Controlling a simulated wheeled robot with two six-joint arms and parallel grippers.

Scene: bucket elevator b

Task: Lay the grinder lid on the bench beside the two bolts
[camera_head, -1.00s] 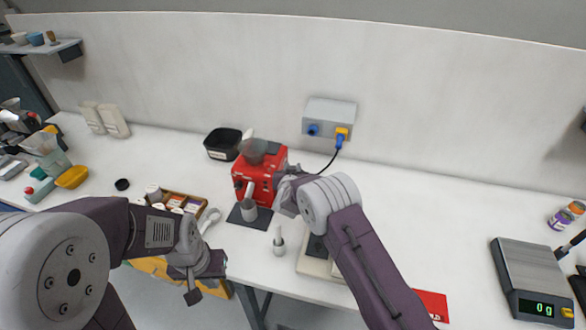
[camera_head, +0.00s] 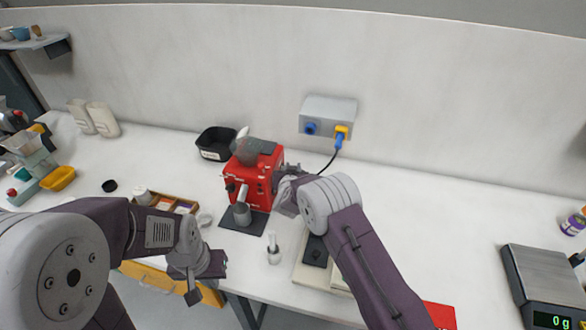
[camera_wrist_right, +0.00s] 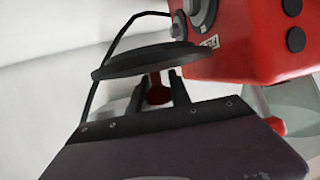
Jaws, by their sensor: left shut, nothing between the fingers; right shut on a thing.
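The red grinder (camera_head: 255,188) stands on the bench, with a smoky hopper on top. In the right wrist view its red body (camera_wrist_right: 245,40) fills the upper right. My right gripper (camera_wrist_right: 157,86) is shut on the red knob of a dark round lid (camera_wrist_right: 140,61), which lies across the fingertips beside the grinder. In the head view this gripper (camera_head: 287,173) is at the grinder's right side, partly hidden by my arm. My left gripper (camera_head: 194,296) is shut and empty at the bench's front edge. I cannot make out the two bolts.
A wooden tray (camera_head: 168,202) of small items lies left of the grinder. A black tub (camera_head: 215,143) stands behind it. A pale block with a black top (camera_head: 315,250) sits near my right arm. A scale (camera_head: 545,280) is at far right. The bench between is largely clear.

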